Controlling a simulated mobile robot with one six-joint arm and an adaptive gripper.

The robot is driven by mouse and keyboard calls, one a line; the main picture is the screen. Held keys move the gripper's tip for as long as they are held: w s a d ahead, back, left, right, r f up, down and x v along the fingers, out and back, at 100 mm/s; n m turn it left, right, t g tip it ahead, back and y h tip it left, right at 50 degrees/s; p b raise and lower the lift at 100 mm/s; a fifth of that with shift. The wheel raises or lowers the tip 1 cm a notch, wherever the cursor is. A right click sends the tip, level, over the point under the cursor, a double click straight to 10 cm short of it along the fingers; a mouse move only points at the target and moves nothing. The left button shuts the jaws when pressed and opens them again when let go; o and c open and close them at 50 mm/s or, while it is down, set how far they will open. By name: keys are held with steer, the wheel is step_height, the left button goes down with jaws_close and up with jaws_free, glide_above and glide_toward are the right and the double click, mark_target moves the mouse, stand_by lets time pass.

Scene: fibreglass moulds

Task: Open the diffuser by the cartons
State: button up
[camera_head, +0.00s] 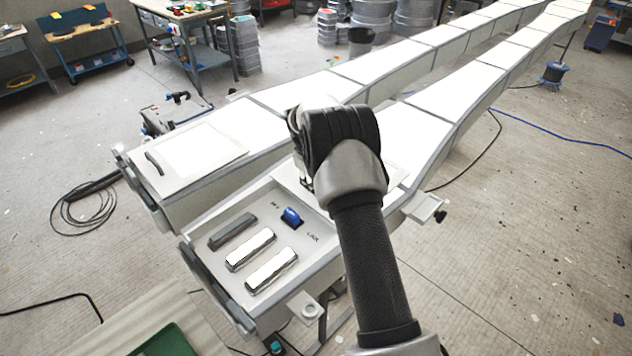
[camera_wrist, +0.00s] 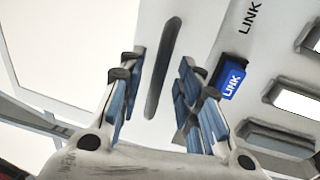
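My gripper (camera_wrist: 158,78) is open in the wrist view, its blue-padded fingers apart. A long dark handle (camera_wrist: 164,66) on a pale panel (camera_wrist: 206,20) shows between the fingers, with a gap on both sides. I cannot tell how far the fingertips are from it. In the head view my wrist and arm cover this handle and most of its panel (camera_head: 390,172). A second pale panel (camera_head: 195,150) with a dark handle (camera_head: 154,163) lies flat on the left long casing. Which panel is the diffuser is not marked, and I see no clear cartons.
A blue LINK switch (camera_wrist: 231,80) sits right of the handle; the head view also shows it (camera_head: 291,217). Several bars (camera_head: 250,249) lie in front. Grey stacks (camera_head: 244,45) and a workbench (camera_head: 190,25) stand behind. Cables cross the floor (camera_head: 520,250).

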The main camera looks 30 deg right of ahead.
step_height(320, 180, up, 12)
steer(key=a, duration=0.2)
steer(key=shift+s+a, duration=0.15)
steer(key=shift+s, duration=0.25)
steer(key=shift+f, duration=0.1)
stand_by(0.4)
steer(key=s+a+r+m+t+b, duration=0.1)
steer(key=s+a+r+b, duration=0.1)
steer(key=s+a+r, duration=0.6)
steer(key=s+a+r+m+t+b, duration=0.1)
steer(key=s+a+r, duration=0.2)
steer(key=s+r, duration=0.5)
steer(key=s+a+f, duration=0.2)
steer(key=s, duration=0.5)
steer(key=s+a+f+m+t+y+b, duration=0.1)
steer(key=s+a+f, duration=0.1)
steer(key=s, duration=0.6)
steer(key=s+a+f+t+y+b, duration=0.1)
steer(key=s+a+f, duration=0.1)
steer(key=s, duration=0.6)
steer(key=shift+s+a+f+m, duration=0.2)
steer(key=shift+a+f+m, duration=0.15)
steer(key=shift+f, duration=0.55)
